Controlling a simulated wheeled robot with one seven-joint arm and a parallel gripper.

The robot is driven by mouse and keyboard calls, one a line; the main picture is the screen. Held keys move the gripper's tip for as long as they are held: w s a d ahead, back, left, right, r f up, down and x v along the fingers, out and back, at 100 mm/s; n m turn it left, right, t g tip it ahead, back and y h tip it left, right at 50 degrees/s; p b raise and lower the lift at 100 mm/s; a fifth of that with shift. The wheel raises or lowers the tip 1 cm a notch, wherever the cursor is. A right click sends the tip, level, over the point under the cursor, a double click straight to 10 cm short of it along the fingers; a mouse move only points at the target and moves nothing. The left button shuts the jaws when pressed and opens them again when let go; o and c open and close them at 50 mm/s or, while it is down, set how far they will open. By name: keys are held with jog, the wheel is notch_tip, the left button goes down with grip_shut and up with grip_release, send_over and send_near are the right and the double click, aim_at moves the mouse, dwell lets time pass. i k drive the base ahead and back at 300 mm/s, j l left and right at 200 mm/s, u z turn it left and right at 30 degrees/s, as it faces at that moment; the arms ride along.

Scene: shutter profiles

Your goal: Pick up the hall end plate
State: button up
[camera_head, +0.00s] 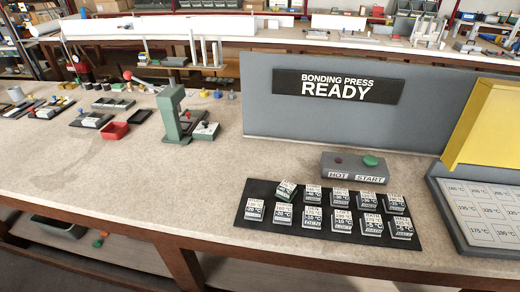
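Several small end plates with white labels stand in two rows on a black tray (328,238) near the front edge of the bench. Their labels carry temperatures and a room name, but the names are too small to read surely, so I cannot tell which is the hall end plate. One plate (286,190) in the back row at the left sits tilted, with a green edge showing. The other plates look evenly set. My gripper is not in view.
A grey box with HOT and START labels (354,168) stands behind the tray. A grey panel reading "BONDING PRESS READY" (420,130) rises behind it. A yellow cover (490,125) and grid of temperatures (480,215) are at right. A green press (171,112) stands left; bench between is clear.

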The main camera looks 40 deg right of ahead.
aim_at(401, 229)
jog(key=z, duration=0.45)
jog(key=j+z, duration=0.1)
jog(key=z, duration=0.3)
jog(key=j+z, duration=0.1)
jog(key=z, duration=0.35)
jog(key=j+z, duration=0.1)
jog(key=z, duration=0.35)
jog(key=j+z, duration=0.1)
jog(key=z, duration=0.35)
jog(key=j+z, duration=0.1)
jog(key=z, duration=0.3)
jog(key=k+j+z, duration=0.15)
jog(key=j+z, duration=0.25)
jog(key=k+j+z, duration=0.15)
jog(key=j+z, duration=0.15)
jog(key=z, duration=0.15)
jog(key=k+j+z, duration=0.2)
jog(key=z, duration=0.2)
jog(key=k+j, duration=0.25)
jog(key=k, duration=0.2)
jog(key=k+j+z, duration=0.15)
jog(key=k, duration=0.25)
jog(key=j, duration=0.1)
